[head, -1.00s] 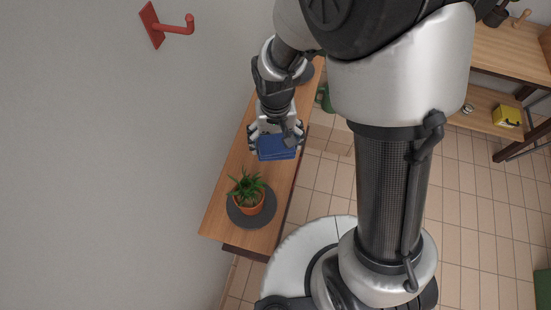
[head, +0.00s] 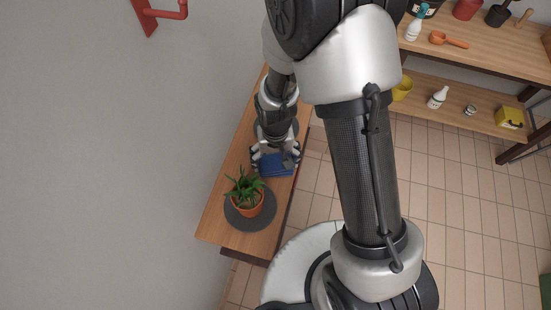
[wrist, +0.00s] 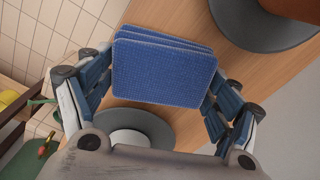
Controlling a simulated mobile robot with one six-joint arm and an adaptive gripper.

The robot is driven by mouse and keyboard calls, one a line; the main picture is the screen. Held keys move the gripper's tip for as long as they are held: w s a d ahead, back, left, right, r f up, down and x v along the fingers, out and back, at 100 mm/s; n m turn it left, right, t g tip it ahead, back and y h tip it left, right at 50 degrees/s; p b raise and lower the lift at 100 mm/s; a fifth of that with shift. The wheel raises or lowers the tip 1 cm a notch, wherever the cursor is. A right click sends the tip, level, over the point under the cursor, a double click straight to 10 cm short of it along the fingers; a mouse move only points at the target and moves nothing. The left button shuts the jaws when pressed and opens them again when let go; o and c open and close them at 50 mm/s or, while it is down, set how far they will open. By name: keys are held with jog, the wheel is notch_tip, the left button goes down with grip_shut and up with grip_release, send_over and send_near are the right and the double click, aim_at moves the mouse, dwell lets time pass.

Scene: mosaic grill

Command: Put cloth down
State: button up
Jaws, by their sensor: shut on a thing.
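The blue folded cloth (head: 277,165) is between the fingers of my gripper (head: 276,157), over the wooden shelf (head: 222,218) along the wall. In the wrist view the cloth (wrist: 165,75) appears as a stack of blue layers, with the fingers of my gripper (wrist: 160,100) on both sides. My gripper is shut on the cloth. I cannot tell whether the cloth touches the wood.
A potted plant (head: 244,196) stands on a dark round mat (head: 249,223) close in front of the cloth. Another grey disc (wrist: 145,123) lies on the wood beside the cloth. A red wall hook (head: 160,14) is at upper left. Shelves with pots and bottles (head: 438,98) stand at right.

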jog(key=shift+f, duration=0.15)
jog(key=o, duration=1)
jog(key=shift+c, duration=0.2)
notch_tip(320, 180, up, 12)
jog(key=p, duration=0.4)
notch_tip(320, 180, up, 16)
jog(key=t, duration=0.2)
send_over(276, 159)
jog(key=s+d, duration=0.4)
jog(key=d, duration=0.2)
jog(key=s+d+r+t, duration=0.1)
jog(key=s+d+r, duration=0.1)
jog(key=s, duration=0.3)
jog(key=s+d+r+t, duration=0.1)
jog(key=s+d+r, duration=0.1)
jog(key=s+r, duration=0.3)
jog(key=shift+s+d+m+t, duration=0.15)
jog(key=shift+d+m+t, duration=0.15)
jog(key=shift+d, duration=0.1)
